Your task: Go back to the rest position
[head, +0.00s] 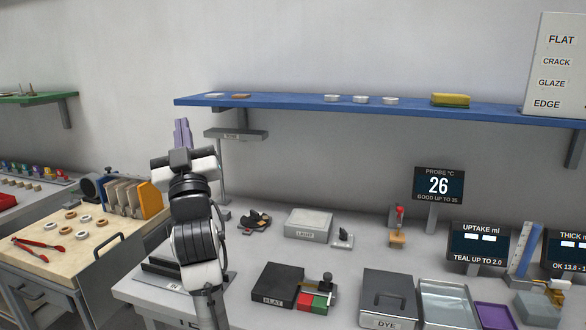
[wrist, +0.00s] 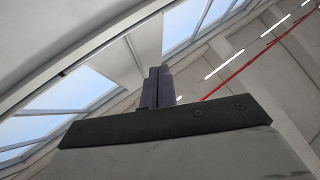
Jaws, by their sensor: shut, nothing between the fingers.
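My gripper (head: 182,132) points upward at the top of my raised arm, left of centre in the head view. Its two purple-grey fingers are together and hold nothing. In the wrist view my gripper (wrist: 156,86) shows the same fingers closed side by side, with windows and ceiling beyond them.
The grey bench (head: 250,262) holds a black FLAT box (head: 277,285), a LIGHT box (head: 309,223), a DYE box (head: 388,299) and a probe display (head: 438,186). A small grey ledge (head: 236,135) is close right of my gripper. A wooden-topped cart (head: 75,255) stands left.

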